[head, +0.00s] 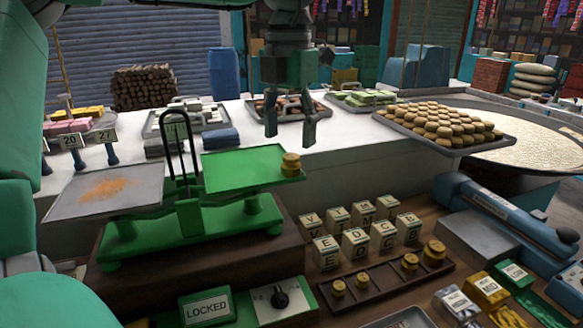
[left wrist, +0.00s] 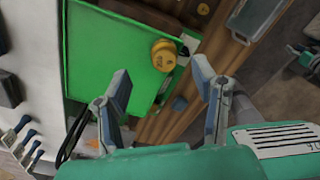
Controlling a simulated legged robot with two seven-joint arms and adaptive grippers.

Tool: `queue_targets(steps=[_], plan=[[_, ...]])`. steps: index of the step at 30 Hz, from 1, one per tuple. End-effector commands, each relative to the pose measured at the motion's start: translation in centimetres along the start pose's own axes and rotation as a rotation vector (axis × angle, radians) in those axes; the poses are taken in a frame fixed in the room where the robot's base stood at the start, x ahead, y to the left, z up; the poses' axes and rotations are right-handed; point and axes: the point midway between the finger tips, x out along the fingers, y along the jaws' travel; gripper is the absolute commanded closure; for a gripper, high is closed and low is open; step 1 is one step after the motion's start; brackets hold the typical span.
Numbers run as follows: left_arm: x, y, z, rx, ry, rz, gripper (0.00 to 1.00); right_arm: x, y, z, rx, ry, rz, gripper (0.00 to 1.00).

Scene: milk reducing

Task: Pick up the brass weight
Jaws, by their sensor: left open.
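A brass weight (head: 290,164) stands on the right edge of the green pan (head: 240,168) of a balance scale. In the left wrist view the brass weight (left wrist: 164,55) sits at the corner of the green pan (left wrist: 115,50). My left gripper (head: 290,128) is open and empty above the pan, pointing down. In the left wrist view its two fingers (left wrist: 165,88) are spread apart, with the weight beyond their tips. Several other brass weights (head: 410,262) stand in a wooden rack in front of the scale. My right gripper is not seen.
The scale's grey pan (head: 105,190) holds orange powder. Lettered blocks (head: 355,243) stand right of the scale. A tray of round cookies (head: 445,138) lies behind at the right. A "LOCKED" sign (head: 207,307) and a switch box (head: 281,300) are in front.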

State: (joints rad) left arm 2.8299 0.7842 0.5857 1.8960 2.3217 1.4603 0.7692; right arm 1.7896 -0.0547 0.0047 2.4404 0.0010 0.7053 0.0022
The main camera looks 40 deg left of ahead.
Motion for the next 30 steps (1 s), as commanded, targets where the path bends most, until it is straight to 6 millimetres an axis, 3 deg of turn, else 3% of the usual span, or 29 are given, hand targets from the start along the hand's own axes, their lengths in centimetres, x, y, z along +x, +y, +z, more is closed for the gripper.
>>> queue_targets(steps=[7, 15, 22, 23, 27, 30], plan=[[1.3, -1.0, -0.2, 0.002, 0.000, 0.012, 0.47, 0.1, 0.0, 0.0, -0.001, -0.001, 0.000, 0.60], [5.1, -0.5, -0.1, 0.003, 0.000, 0.011, 0.47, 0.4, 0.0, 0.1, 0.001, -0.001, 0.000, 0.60], [5.6, 0.4, 0.0, 0.002, -0.001, 0.001, 0.47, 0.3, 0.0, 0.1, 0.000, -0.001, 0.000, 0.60], [5.6, 0.4, 0.0, 0.002, -0.001, 0.001, 0.54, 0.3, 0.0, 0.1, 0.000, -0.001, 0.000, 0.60], [5.5, 0.2, 0.0, 0.002, 0.000, 0.004, 1.00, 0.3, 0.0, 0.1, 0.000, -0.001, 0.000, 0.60], [5.5, 0.0, 0.0, 0.002, 0.000, 0.008, 1.00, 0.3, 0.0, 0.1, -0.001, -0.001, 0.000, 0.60]])
